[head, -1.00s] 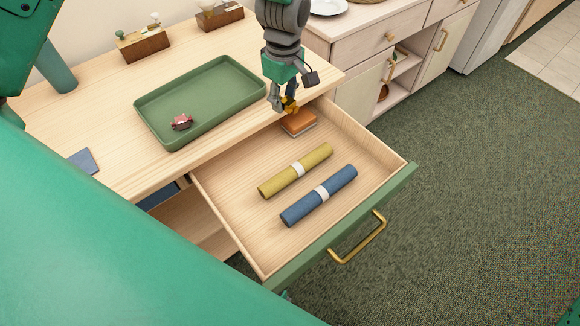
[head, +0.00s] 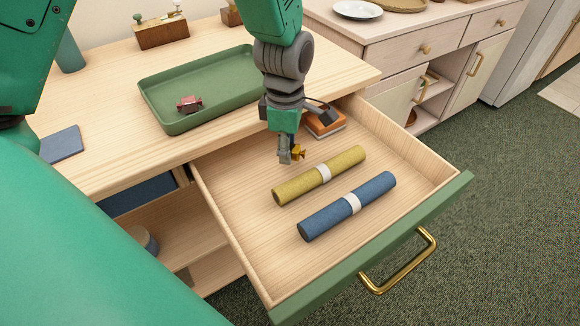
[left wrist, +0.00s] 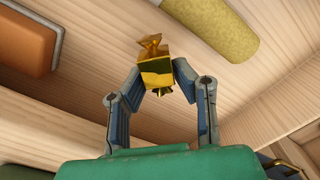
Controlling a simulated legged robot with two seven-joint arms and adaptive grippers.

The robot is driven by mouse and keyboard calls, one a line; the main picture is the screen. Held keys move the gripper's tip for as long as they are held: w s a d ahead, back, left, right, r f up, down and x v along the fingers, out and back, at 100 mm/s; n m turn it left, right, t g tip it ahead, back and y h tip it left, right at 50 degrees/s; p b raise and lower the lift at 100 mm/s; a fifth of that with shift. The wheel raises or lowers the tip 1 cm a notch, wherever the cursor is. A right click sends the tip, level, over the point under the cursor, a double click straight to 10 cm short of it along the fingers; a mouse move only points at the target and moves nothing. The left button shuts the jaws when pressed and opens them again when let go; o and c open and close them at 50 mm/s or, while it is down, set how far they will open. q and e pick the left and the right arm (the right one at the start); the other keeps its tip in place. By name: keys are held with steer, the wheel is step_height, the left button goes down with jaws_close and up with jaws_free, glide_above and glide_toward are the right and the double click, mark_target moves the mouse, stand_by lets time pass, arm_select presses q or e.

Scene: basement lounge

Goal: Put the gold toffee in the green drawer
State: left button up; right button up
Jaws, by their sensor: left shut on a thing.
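The gold toffee (left wrist: 156,72) is a shiny gold wrapped piece with a twisted end, held between the fingertips of my left gripper (left wrist: 155,84) in the left wrist view. In the head view the gripper (head: 291,156) points down over the inside of the open drawer, and the toffee (head: 299,152) shows at its tips. The green drawer (head: 375,250) has a green front, a brass handle and pale wooden walls, and is pulled out. The toffee appears to be above the drawer floor; its exact height is hard to tell. My right gripper is not in view.
In the drawer lie a yellow roll (head: 320,175), a blue roll (head: 347,206) and an orange-brown block (head: 324,123). A green tray (head: 215,110) with a red wrapped piece (head: 189,104) stands on the desk. Bare drawer floor shows left of the rolls.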

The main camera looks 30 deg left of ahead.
mark_target(289, 170)
arm_select(q)
steer(key=shift+d+f, duration=0.15)
steer(key=shift+f, duration=0.55)
steer(key=f, duration=0.1)
steer(key=f+b, duration=0.1)
steer(key=shift+d+f, duration=0.3)
steer(key=shift+d, duration=0.1)
steer(key=shift+a+r, duration=0.1)
steer(key=shift+a+f, duration=0.25)
steer(key=o, duration=0.9)
steer(key=shift+s, duration=0.1)
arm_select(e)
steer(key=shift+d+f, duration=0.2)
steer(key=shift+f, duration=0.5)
